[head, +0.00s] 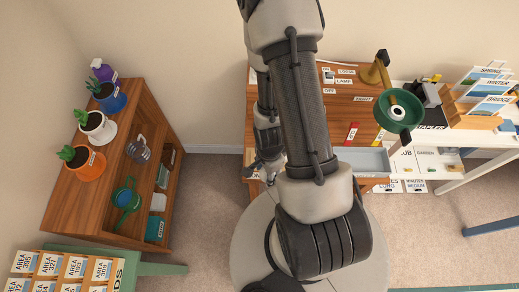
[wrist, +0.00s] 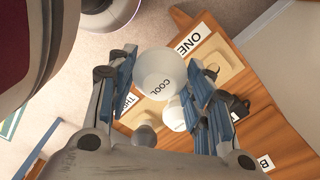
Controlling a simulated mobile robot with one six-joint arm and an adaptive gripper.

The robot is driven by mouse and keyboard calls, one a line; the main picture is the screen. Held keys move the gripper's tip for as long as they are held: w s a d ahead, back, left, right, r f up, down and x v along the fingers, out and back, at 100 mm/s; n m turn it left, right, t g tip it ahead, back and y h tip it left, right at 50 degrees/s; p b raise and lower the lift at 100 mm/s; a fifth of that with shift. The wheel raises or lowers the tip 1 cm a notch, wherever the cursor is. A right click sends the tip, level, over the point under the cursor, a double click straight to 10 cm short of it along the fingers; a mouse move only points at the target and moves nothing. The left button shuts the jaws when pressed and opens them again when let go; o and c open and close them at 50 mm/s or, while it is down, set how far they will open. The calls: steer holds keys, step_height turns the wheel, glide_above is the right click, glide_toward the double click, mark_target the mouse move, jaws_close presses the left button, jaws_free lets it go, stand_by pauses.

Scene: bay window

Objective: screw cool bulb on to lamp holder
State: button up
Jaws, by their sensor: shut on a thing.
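My gripper (wrist: 164,92) is shut on the cool bulb (wrist: 158,72), a white round bulb marked COOL, held between its blue finger pads in the wrist view. In the head view my gripper (head: 266,170) hangs low by the wooden cabinet's left side, and the bulb cannot be made out there. The lamp (head: 374,74), brass-coloured with a green shade (head: 411,119), stands at the back right. Its shade opens upward with a white, dark-centred part (head: 397,112) inside, seemingly the holder. The gripper and bulb are well apart from the lamp.
A second white bulb (wrist: 174,114) is beyond the held one, near wooden blocks and labels ONE (wrist: 196,40) and THREE. A grey drawer (head: 362,160) juts out below the lamp. A plant shelf (head: 60,195) stands left. Carpet (head: 208,190) is clear between the shelf and my base.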

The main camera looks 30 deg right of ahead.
steer(key=shift+s+a+r+p, duration=0.15)
steer(key=shift+s+p, duration=0.35)
steer(key=shift+p, duration=0.35)
steer(key=shift+s+a+r+p, duration=0.15)
steer(key=shift+s+p, duration=0.35)
steer(key=shift+p, duration=0.3)
steer(key=p, duration=0.1)
steer(key=s+p, duration=0.1)
steer(key=s, duration=0.1)
steer(key=shift+s+a+f+p, duration=0.25)
steer(key=shift+a+p, duration=0.1)
steer(key=shift+p, duration=0.05)
